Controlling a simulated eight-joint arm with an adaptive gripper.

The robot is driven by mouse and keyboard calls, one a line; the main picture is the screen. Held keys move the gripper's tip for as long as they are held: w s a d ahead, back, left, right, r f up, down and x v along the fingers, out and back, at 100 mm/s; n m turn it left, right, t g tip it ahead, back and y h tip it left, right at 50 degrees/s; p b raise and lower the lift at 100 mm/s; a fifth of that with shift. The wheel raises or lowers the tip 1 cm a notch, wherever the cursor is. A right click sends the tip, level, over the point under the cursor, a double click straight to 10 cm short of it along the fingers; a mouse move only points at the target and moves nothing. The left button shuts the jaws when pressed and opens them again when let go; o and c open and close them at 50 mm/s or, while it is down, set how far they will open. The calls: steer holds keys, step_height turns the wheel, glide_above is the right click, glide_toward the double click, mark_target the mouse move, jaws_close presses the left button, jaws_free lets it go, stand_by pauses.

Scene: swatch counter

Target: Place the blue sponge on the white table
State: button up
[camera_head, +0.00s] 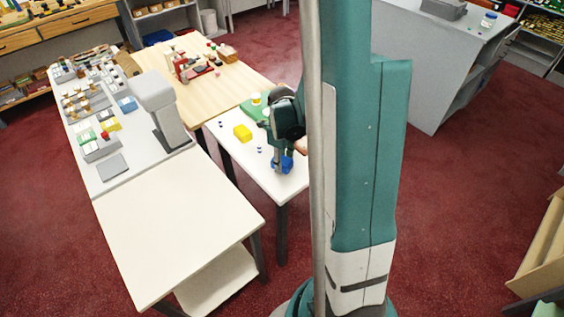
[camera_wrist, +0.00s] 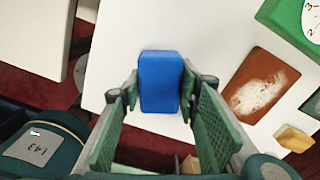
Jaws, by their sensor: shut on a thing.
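The blue sponge (camera_wrist: 160,78) is a plain blue block between the two green finger pads of my gripper (camera_wrist: 160,95) in the wrist view. My gripper is shut on it. In the head view the sponge (camera_head: 285,166) is at the tip of my gripper (camera_head: 281,157), over the front right part of a small white table (camera_head: 235,152). I cannot tell whether it touches the tabletop. A larger, empty white table (camera_head: 175,225) stands at the front left. My arm and column hide part of the small table's right side.
The wrist view shows a brown, white-smeared board (camera_wrist: 261,85) and a green-framed dial (camera_wrist: 297,22) to the right. A grey counter (camera_head: 130,155) with trays and a wooden table (camera_head: 195,82) stand behind.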

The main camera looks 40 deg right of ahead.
mark_target(282, 160)
steer(key=shift+f, duration=0.2)
steer(key=o, duration=0.8)
steer(key=shift+c, duration=0.2)
steer(key=shift+r, duration=0.25)
step_height(282, 160, up, 12)
steer(key=p, duration=0.1)
stand_by(0.7)
